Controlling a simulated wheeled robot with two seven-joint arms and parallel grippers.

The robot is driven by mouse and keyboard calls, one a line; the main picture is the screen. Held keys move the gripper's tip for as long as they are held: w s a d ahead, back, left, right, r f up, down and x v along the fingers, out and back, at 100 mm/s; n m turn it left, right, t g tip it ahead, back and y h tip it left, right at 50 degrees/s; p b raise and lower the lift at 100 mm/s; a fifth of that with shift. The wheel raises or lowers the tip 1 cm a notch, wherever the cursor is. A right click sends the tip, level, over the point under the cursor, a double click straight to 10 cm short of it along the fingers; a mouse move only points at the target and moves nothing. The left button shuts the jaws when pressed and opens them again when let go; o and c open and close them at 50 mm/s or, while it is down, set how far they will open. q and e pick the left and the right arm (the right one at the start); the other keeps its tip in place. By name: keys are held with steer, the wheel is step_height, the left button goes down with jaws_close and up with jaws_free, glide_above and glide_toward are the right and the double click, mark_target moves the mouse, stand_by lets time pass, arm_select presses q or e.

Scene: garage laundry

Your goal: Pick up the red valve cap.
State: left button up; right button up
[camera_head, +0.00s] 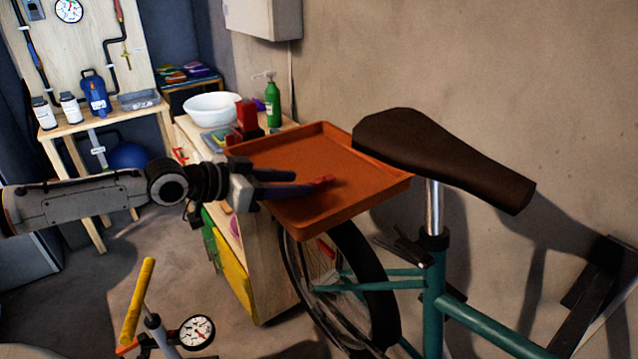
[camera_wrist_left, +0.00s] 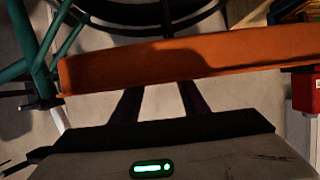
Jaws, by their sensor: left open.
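The small red valve cap (camera_head: 322,181) shows over the floor of the orange tray (camera_head: 290,147) in the head view. My left gripper (camera_head: 308,182) reaches in from the left across the tray's left edge. Its two dark fingers are open, and their tips are close to the cap; I cannot tell whether the cap is between them or touching. In the left wrist view the tray's orange wall (camera_wrist_left: 190,58) hides the fingertips and the cap does not show. My right gripper is not in view.
A bicycle saddle (camera_head: 440,155) stands right of the tray, above the teal frame (camera_head: 433,300). A wooden cabinet (camera_head: 262,262) behind holds a white bowl (camera_head: 212,108), a green bottle (camera_head: 272,103) and a red object (camera_head: 247,118). A yellow-handled pump (camera_head: 138,300) stands front left.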

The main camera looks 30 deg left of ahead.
mark_target(319, 184)
arm_select(q)
steer(key=shift+d+x, duration=0.2)
steer(key=shift+x, duration=2.1)
steer(key=shift+r, duration=0.1)
jaws_close()
